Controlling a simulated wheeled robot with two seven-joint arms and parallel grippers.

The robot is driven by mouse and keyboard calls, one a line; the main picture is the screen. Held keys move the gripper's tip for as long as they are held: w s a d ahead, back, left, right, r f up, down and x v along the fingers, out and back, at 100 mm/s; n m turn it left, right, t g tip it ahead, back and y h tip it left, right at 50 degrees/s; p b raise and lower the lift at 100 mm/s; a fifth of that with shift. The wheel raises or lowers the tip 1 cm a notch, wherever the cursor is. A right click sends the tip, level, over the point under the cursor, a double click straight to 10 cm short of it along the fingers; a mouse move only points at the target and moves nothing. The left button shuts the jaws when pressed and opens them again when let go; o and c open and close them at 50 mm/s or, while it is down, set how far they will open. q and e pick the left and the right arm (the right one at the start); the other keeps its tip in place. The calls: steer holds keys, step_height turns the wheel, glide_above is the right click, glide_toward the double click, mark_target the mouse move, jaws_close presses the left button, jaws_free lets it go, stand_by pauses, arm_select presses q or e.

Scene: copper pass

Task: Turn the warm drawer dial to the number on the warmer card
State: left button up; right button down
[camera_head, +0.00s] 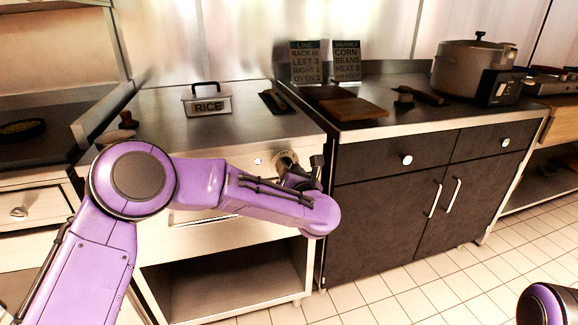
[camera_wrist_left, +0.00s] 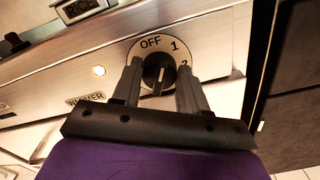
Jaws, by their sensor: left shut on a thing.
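The warm drawer dial (camera_wrist_left: 160,72) is a black knob on a pale round plate marked OFF, 1 and 2; the rest of the scale is hidden by my fingers. A pale line shows on the knob, but I cannot tell which mark it points at. My left gripper (camera_wrist_left: 160,80) is shut on the knob, one finger on each side. In the head view the dial (camera_head: 285,160) is partly hidden behind my left gripper (camera_head: 308,172). The warmer card (camera_head: 347,61) stands at the back of the right counter and seems to read CORN, BEANS, HEAT 3. My right gripper is out of view.
A lit lamp (camera_wrist_left: 99,70) and a WARMER label (camera_wrist_left: 86,98) are left of the dial. A LINE card (camera_head: 306,61) stands beside the warmer card.

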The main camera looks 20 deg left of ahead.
arm_select(q)
steer(key=shift+f+m+p, duration=0.15)
steer(key=shift+m+p, duration=1.85)
steer(key=shift+m, duration=2.05)
steer(key=shift+f+m+p, duration=0.2)
steer(key=shift+m+p, duration=1.85)
steer(key=shift+m, duration=1.95)
steer(key=shift+f+m+p, duration=0.15)
steer(key=shift+m+p, duration=1.85)
steer(key=shift+m, duration=2.05)
steer(key=o, duration=1)
steer(key=shift+o, duration=0.2)
steer(key=shift+s+r, duration=0.1)
